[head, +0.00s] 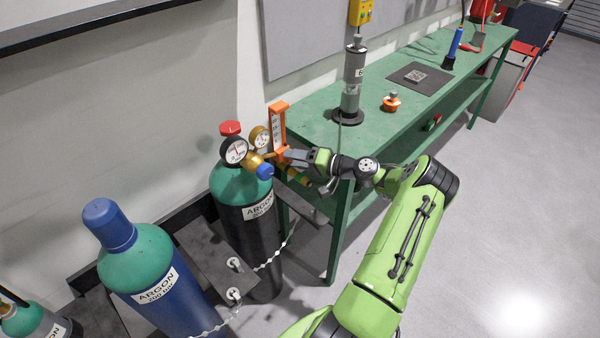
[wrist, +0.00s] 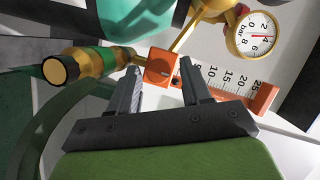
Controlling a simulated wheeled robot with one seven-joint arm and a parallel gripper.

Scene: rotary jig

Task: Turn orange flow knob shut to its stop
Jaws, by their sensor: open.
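The orange flow knob (wrist: 160,69) shows in the wrist view as a squarish orange piece with a round face and a dark line across it. It sits at the end of the orange flow meter (wrist: 262,98), which carries a white scale. My gripper (wrist: 163,78) is open, with one finger to the left of the knob and one to the right. I cannot tell whether either finger touches it. In the head view my gripper (head: 288,157) is at the lower end of the upright flow meter (head: 278,124) and mostly hides the knob.
A brass regulator (head: 254,162) with round gauges and a blue knob (head: 265,170) sits close left, on a black and green argon cylinder (head: 247,222). A green bench (head: 312,127) stands close behind. A blue argon cylinder (head: 165,290) stands in front left. Open floor lies right.

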